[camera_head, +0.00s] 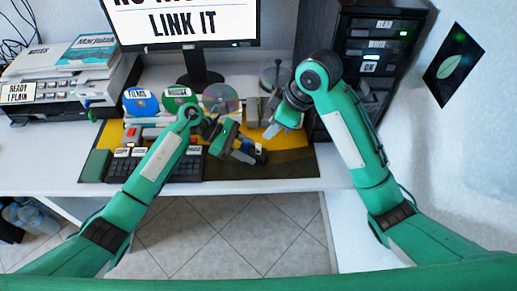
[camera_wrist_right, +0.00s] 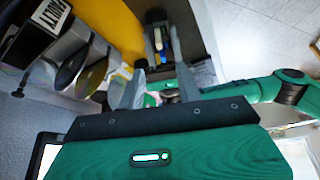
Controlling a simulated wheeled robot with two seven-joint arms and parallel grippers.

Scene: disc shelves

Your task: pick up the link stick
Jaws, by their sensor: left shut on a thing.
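My left gripper (camera_head: 248,152) is low over the front of the desk mat. It is shut on a small dark stick with a yellow part (camera_head: 260,153), which looks like the link stick; the fingers hide part of it. The stick also shows small near the top of the right wrist view (camera_wrist_right: 158,38). My right gripper (camera_head: 283,122) is farther back and to the right, above the mat's yellow part. In the right wrist view its two grey fingers (camera_wrist_right: 158,82) stand apart, with nothing clearly held between them.
A keyboard (camera_head: 182,168) lies left of my left gripper. Discs and labelled holders (camera_head: 180,95) stand behind it, under the monitor (camera_head: 190,22). A dark drive tower (camera_head: 372,60) stands at the right back. A printer (camera_head: 60,95) is at the left. The desk's front right is clear.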

